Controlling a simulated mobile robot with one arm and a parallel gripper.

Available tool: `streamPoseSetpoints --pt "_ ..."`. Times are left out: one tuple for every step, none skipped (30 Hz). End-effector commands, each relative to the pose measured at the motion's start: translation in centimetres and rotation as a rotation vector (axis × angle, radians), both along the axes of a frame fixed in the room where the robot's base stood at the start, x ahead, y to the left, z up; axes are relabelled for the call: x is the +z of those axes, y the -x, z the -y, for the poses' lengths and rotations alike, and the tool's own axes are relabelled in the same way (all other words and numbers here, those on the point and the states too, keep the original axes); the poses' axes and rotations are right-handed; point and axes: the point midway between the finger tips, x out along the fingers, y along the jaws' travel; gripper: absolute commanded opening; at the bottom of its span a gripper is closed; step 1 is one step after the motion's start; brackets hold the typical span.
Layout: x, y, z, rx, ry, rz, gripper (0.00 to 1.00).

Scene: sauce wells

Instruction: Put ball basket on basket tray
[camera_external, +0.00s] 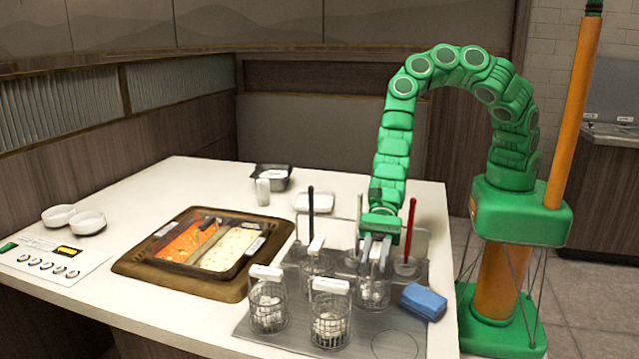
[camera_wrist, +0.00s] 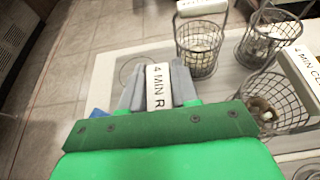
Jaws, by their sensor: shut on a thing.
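My gripper (camera_external: 375,250) points down over the counter, its grey fingers shut on the white handle of a wire basket (camera_external: 373,293). The wrist view shows the fingers (camera_wrist: 158,88) around its label (camera_wrist: 158,86), which reads "4 MIN R" with the rest hidden. The basket holds something pale; its body is hidden in the wrist view. I cannot tell whether its bottom touches the surface. The grey basket tray (camera_external: 415,338) lies at the counter's front. Two wire baskets with white contents, front left (camera_external: 268,308) and front middle (camera_external: 330,322), stand on it.
An empty ring mark (camera_external: 395,346) is at the tray's front right. A blue sponge (camera_external: 423,302) lies beside it. Another basket (camera_external: 316,265) stands behind, near black- and red-handled utensils (camera_external: 410,228). A sauce well (camera_external: 205,250) is at left.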

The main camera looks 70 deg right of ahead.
Motion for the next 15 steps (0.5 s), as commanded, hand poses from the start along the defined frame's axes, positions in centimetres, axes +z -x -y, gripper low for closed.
streamPoseSetpoints --pt "-0.22 0.00 0.01 0.000 0.000 0.000 0.00" --pt "-0.25 -0.01 0.00 0.000 0.000 0.000 0.00" --pt "-0.25 -0.01 0.00 0.000 -0.001 0.001 0.00" --pt "-0.22 -0.01 -0.02 0.000 -0.001 0.001 0.00" --pt "-0.21 -0.02 -0.01 0.000 -0.001 0.001 0.00" --pt "-0.19 -0.02 -0.01 0.000 -0.001 0.001 0.00" --pt "-0.19 -0.02 -0.01 0.000 -0.001 0.001 0.00" --pt "-0.18 -0.02 -0.01 0.000 -0.001 0.001 0.00" --pt "-0.20 -0.03 -0.01 -0.001 -0.001 0.001 0.00" --pt "-0.25 -0.02 -0.02 0.000 -0.001 0.001 0.00" --pt "-0.31 -0.01 -0.02 0.000 -0.001 0.001 0.00" --pt "-0.40 -0.02 -0.03 -0.001 -0.001 0.000 0.00" --pt "-0.44 -0.02 -0.02 0.000 -0.001 0.000 0.31" --pt "-0.41 -0.02 -0.01 -0.001 -0.001 0.001 0.36" --pt "-0.40 -0.02 -0.02 -0.001 -0.001 0.001 0.42"
